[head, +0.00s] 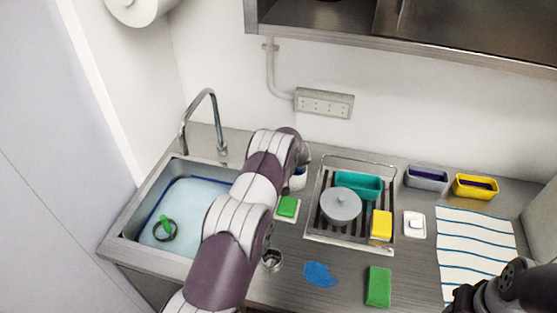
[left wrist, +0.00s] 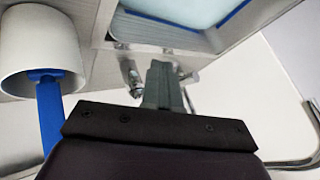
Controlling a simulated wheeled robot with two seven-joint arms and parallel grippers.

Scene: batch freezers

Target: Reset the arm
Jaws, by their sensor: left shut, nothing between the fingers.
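My left arm (head: 230,220) reaches from the bottom edge over the counter, bent at the top between the sink and the drying rack. Its gripper is hidden behind the arm in the head view. In the left wrist view my left gripper (left wrist: 158,72) is shut with nothing between its fingers. A white cup (left wrist: 42,38) with a blue handle (left wrist: 50,115) is beside the gripper in that view, apart from it. My right arm (head: 505,290) shows as a dark part at the lower right corner; its gripper is not visible.
A sink (head: 125,222) holds bluish water, with a faucet (head: 206,95) behind. The rack (head: 318,240) carries a grey lidded pot (head: 341,206), teal container (head: 355,184) and yellow sponge (head: 381,225). A green sponge (head: 379,287), blue spill (head: 320,274) and striped cloth (head: 470,250) lie on the counter.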

